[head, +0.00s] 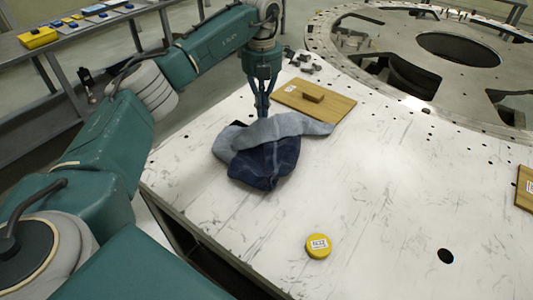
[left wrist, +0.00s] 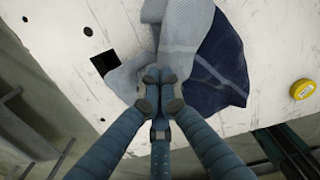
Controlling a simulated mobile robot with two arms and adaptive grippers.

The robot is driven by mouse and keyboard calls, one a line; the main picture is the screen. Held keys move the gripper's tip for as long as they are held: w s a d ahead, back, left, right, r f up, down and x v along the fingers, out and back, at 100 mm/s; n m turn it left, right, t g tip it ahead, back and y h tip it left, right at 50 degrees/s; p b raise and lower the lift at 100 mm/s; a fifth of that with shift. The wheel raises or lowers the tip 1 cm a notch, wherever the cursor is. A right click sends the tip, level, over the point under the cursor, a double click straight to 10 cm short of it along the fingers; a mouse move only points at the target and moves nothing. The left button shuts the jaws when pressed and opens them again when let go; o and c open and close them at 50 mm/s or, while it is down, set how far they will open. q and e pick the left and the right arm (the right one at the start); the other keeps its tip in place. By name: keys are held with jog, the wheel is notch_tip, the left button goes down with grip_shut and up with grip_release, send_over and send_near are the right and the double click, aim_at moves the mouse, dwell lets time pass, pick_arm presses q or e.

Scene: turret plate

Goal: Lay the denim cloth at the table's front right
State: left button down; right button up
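The denim cloth (head: 265,160) is a crumpled heap, pale blue on one side and dark blue on the other. It is on the left part of the white table (head: 375,185), near the left edge. My left gripper (head: 262,108) points down at the cloth's far edge. In the left wrist view its fingertips (left wrist: 160,88) are drawn together on the pale part of the cloth (left wrist: 190,35). The grip itself is partly hidden, but the fingers look shut on the fabric. My right gripper is not in view.
A yellow disc (head: 318,246) with a label lies at the table's front. A wooden board with a block (head: 313,100) lies behind the cloth, and another board (head: 525,188) at the right edge. A big metal ring plate (head: 400,50) fills the back. The middle right is clear.

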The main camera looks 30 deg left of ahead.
pick_arm(q)
jog(key=shift+f, duration=0.1)
notch_tip(320, 180, down, 9)
jog(key=b, duration=0.4)
dwell(0.4)
notch_tip(320, 180, up, 9)
jog(key=p, duration=0.7)
